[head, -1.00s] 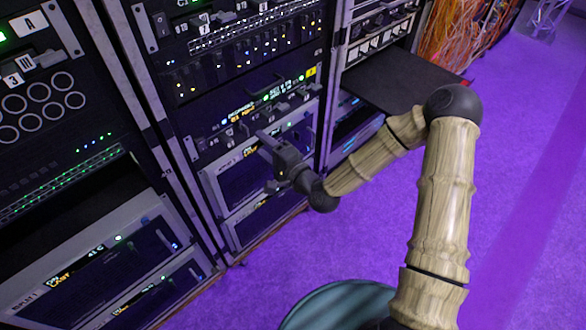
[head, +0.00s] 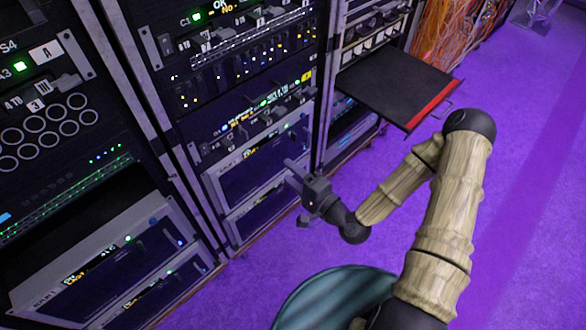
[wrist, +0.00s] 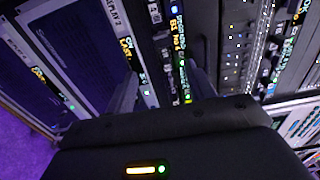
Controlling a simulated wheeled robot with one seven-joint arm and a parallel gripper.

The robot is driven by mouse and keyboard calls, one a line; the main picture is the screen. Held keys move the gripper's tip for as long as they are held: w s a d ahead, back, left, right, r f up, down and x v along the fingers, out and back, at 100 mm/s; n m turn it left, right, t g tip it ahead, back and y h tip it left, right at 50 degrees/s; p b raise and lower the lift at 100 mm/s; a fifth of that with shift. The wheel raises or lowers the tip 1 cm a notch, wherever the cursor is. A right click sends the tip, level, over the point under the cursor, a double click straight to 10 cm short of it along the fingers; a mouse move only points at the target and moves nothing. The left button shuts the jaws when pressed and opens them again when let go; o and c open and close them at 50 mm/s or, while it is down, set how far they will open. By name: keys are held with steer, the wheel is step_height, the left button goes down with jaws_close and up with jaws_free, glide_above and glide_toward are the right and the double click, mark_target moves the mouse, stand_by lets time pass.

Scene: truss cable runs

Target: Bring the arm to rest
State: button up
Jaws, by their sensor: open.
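My gripper (head: 294,196) is in front of the middle rack in the head view, apart from its face, with no object in it. In the wrist view its two fingers (wrist: 161,92) stand apart, and rack panels with lit displays show beyond them. My arm is bent at the elbow, with the forearm reaching down and left toward the rack.
The middle rack (head: 262,172) and the left rack (head: 110,255) stand close on the left. A black shelf with a red front edge (head: 430,106) sticks out from the right rack near my elbow. Orange cables (head: 448,38) hang behind. Purple floor (head: 540,200) is clear at right.

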stand_by(0.7)
steer(key=d+f+n+g+h, duration=0.5)
steer(key=d+n+g+h, duration=0.1)
steer(key=n, duration=0.2)
steer(key=s+d+r+n+g+h, duration=0.15)
steer(key=s+d+r+h, duration=0.25)
steer(key=d+r+h, duration=0.55)
steer(key=s+d+r+g+y+p, duration=0.1)
steer(key=s+d+r+p, duration=0.1)
steer(key=r+p, duration=0.5)
steer(key=s+d+r+m+y+p, duration=0.1)
steer(key=s+d+r+p, duration=0.1)
steer(key=r+p, duration=0.6)
step_height(320, 180, up, 7)
steer(key=shift+s+d+f+g, duration=0.2)
steer(key=shift+s+g, duration=0.1)
steer(key=shift+g, duration=0.05)
